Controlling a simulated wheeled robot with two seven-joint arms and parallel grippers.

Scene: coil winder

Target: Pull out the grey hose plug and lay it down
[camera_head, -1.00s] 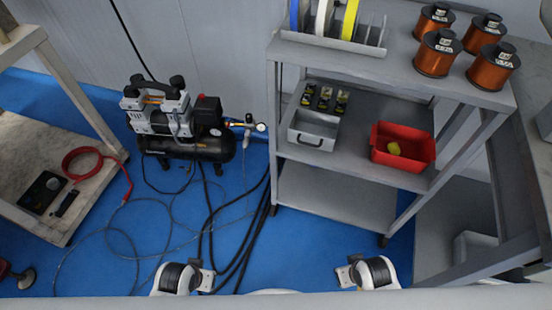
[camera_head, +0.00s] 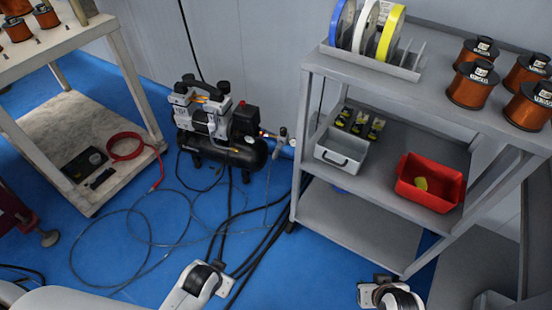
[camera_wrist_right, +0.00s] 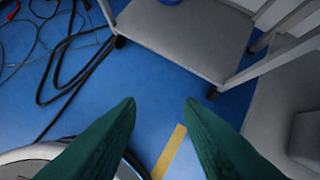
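The compressor (camera_head: 220,125) stands on the blue floor beside the wall. Its outlet fitting, with a gauge, points right in the head view. A small grey piece at the fitting's end (camera_head: 283,135) looks like the grey hose plug, with a thin grey hose below it; it is too small to be sure. My right gripper (camera_wrist_right: 160,102) shows in the wrist view as two green fingers, apart and empty above the floor, far from the compressor. Only parts of my arms show at the bottom of the head view; my left gripper's fingers are not in view.
A grey shelf cart (camera_head: 345,215) stands right of the compressor, carrying spools, a grey box (camera_head: 341,153) and a red bin (camera_head: 431,182). A workbench (camera_head: 85,45) with a red hose (camera_head: 124,146) is at left. Black cables (camera_head: 262,250) and coiled grey hose (camera_head: 130,215) lie on the floor.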

